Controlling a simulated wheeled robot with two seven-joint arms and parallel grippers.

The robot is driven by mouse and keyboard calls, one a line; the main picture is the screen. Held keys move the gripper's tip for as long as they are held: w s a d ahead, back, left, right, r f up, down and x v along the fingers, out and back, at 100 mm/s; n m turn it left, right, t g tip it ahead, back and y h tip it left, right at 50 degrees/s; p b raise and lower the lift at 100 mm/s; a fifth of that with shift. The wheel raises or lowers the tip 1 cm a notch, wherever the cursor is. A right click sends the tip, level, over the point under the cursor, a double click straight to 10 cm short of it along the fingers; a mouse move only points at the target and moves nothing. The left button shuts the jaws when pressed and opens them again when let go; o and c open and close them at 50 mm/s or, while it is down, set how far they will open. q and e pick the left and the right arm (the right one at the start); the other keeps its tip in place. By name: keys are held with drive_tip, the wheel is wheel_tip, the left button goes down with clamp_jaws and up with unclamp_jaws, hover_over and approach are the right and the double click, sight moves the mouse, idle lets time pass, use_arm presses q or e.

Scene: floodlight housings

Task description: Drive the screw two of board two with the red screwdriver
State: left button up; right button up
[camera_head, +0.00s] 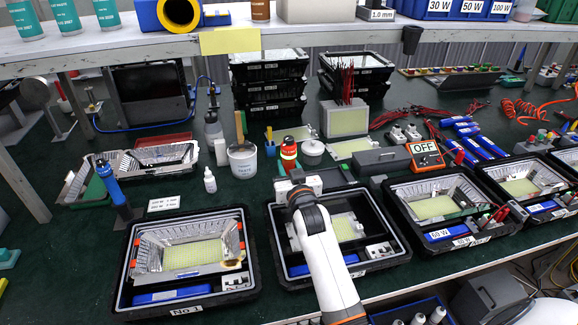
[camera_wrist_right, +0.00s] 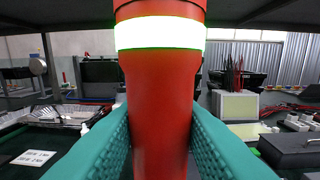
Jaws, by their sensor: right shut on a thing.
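The red screwdriver (camera_head: 288,154) stands upright behind the second housing (camera_head: 278,240) in the head view. My right gripper (camera_head: 290,172) is shut on it. In the right wrist view the red screwdriver (camera_wrist_right: 160,105), with a white band, fills the middle between the two teal finger pads of my right gripper (camera_wrist_right: 160,140). Its lower end is hidden, so I cannot tell whether it touches a holder. The second housing holds a yellowish board (camera_head: 346,229), partly covered by my right arm. The screws on it are too small to tell apart. My left gripper is not in view.
A housing labelled No 1 (camera_head: 250,285) lies to the left, and a blue screwdriver (camera_head: 108,180) stands in a holder beyond it. A white pot (camera_head: 243,160) and a lidded pot (camera_head: 312,152) stand close to the red screwdriver. A shelf (camera_head: 150,45) overhangs the back.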

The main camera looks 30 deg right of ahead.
drive_tip(key=shift+f+b, duration=2.15)
drive_tip(key=shift+f, duration=1.35)
drive_tip(key=shift+f, duration=0.75)
drive_tip(key=shift+s+f+b, duration=0.15)
drive_tip(key=shift+f+b, duration=0.2)
drive_tip(key=shift+f, duration=0.35)
idle(1.5)
drive_tip(key=shift+r, duration=0.1)
